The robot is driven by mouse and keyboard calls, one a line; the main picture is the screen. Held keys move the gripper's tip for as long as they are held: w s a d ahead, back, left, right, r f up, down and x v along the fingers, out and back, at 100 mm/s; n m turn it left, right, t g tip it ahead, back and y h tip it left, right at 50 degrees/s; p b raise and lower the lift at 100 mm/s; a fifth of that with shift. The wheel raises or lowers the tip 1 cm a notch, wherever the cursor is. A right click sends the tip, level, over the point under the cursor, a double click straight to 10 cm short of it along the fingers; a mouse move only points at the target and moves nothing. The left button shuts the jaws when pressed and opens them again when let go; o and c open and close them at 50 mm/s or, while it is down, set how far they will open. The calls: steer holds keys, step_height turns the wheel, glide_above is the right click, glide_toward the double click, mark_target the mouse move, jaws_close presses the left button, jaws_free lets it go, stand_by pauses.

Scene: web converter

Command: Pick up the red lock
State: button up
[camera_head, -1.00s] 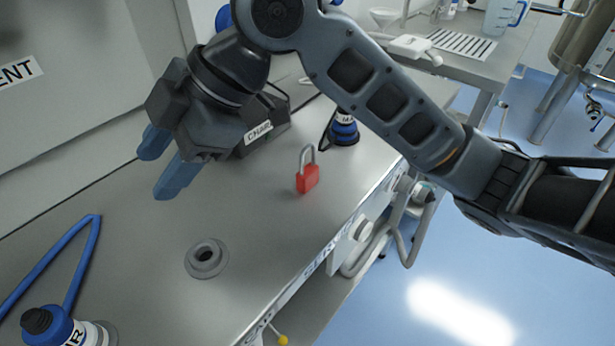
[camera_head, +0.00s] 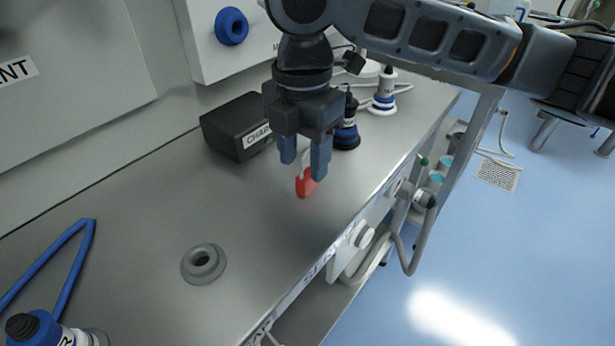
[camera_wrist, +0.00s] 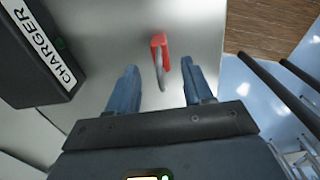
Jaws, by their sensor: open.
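The red lock (camera_head: 305,186) stands on the grey metal worktop, with its grey shackle partly hidden behind my gripper's fingers in the head view. In the wrist view the red lock (camera_wrist: 159,40) lies ahead of the fingertips, between their lines, with its shackle pointing back toward my gripper. My gripper (camera_head: 304,165) is open and points down above and just behind the lock. In the wrist view my gripper (camera_wrist: 161,74) has its two blue fingers apart with nothing between them but part of the shackle's end near their tips.
A black charger box (camera_head: 232,128) stands left of my gripper; it also fills the left of the wrist view (camera_wrist: 30,65). Blue-black (camera_head: 347,135) and blue-white (camera_head: 383,100) devices stand behind to the right. A grey ring fitting (camera_head: 203,263) sits in front. The worktop's edge runs along the right.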

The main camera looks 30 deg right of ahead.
mark_target(306, 174)
steer(key=f, duration=0.4)
steer(key=shift+s+d, duration=0.1)
steer(key=shift+d, duration=0.1)
steer(key=shift+c, duration=0.2)
jaws_close()
